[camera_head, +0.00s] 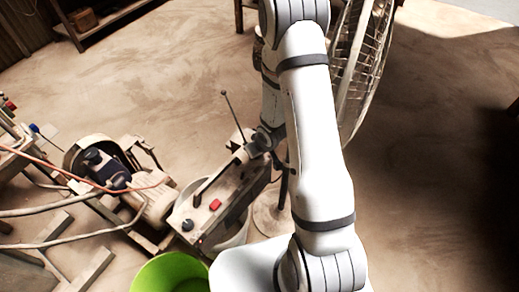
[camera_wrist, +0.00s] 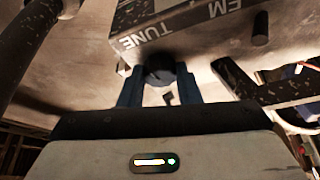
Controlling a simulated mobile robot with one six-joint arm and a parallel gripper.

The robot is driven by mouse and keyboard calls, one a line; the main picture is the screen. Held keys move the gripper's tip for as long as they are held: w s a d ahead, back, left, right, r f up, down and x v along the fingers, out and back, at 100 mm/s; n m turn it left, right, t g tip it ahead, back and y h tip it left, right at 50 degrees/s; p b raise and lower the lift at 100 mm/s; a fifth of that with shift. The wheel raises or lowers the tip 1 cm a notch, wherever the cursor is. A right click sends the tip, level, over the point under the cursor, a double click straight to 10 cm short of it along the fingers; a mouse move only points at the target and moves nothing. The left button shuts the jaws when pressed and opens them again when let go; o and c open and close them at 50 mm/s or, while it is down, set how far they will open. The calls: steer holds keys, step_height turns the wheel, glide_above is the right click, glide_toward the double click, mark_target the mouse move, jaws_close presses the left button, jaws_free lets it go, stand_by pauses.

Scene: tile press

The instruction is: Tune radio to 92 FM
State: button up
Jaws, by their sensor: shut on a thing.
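The radio (camera_head: 238,192) is a worn, dark-edged box with a raised antenna, a red button and a dark knob on its top face. It sits tilted in the picture on a pale bucket. My gripper (camera_head: 256,147) reaches its far end. In the wrist view, the radio's panel (camera_wrist: 205,42) carries the lettering "TUNE" and part of a band label. My gripper (camera_wrist: 159,84) has its two blue fingers shut on the round black tuning knob (camera_wrist: 160,70) beside that lettering. The dial reading is not legible in either view.
A bright green bucket (camera_head: 165,275) stands in front of the radio. A motor-like machine (camera_head: 150,200) with loose orange and white cables (camera_head: 75,220) lies to the left. A large metal fan (camera_head: 365,70) stands behind my arm. The floor at the right is clear.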

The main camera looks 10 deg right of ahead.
stand_by(0.4)
steer(key=o, duration=1)
steer(key=shift+p+v, duration=1.3)
steer(key=shift+v, duration=2.6)
steer(key=shift+r, duration=0.1)
